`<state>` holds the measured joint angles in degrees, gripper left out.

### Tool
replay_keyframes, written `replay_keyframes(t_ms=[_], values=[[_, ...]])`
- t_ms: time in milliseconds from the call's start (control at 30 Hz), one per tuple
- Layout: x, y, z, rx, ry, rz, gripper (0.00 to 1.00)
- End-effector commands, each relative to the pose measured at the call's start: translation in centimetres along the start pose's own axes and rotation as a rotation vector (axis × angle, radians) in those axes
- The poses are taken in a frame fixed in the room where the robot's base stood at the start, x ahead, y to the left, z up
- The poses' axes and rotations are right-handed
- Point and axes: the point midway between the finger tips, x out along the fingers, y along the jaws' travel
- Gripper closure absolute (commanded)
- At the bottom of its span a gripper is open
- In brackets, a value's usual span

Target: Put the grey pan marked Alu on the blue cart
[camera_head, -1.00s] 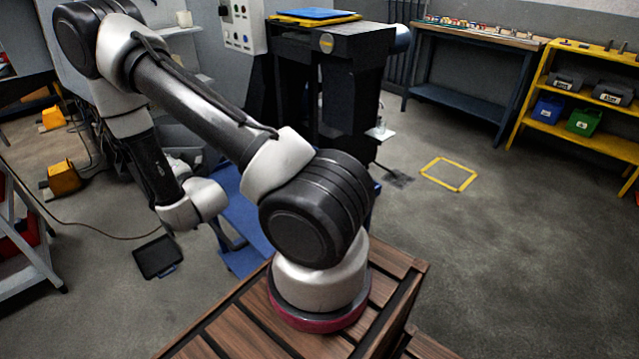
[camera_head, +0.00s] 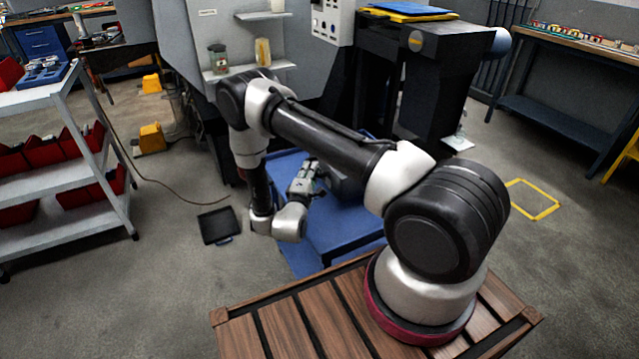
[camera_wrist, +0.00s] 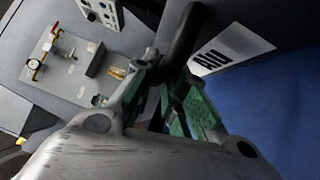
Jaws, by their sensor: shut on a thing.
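My gripper (camera_head: 318,172) reaches over the blue cart (camera_head: 338,238), just past the wooden top of my base. Its fingers, with green pads, show in the wrist view (camera_wrist: 178,95). They are shut on a dark bar-like part of the grey pan (camera_wrist: 232,50). In the head view the pan (camera_head: 347,188) is a dark shape at the cart, partly hidden by my arm. The cart's blue surface fills the right of the wrist view (camera_wrist: 285,110). I cannot tell whether the pan touches it.
A grey machine with a small shelf (camera_head: 250,68) and a black cabinet (camera_head: 425,75) stand behind the cart. A grey trolley with red bins (camera_head: 75,160) is at the left. A black tray (camera_head: 218,226) lies on the floor. A yellow floor frame (camera_head: 533,203) is at the right.

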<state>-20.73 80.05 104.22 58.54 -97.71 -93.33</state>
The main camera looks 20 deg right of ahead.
Motion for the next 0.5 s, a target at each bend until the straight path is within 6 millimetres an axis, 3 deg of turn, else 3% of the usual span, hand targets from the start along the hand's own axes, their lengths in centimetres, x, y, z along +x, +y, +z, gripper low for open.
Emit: replay_keyframes(t_ms=[400, 500], values=[[-0.5, -5.0, -0.6, -0.001, 0.001, 0.0, 1.0], [-0.5, -5.3, -0.7, 0.001, 0.001, 0.001, 1.0]])
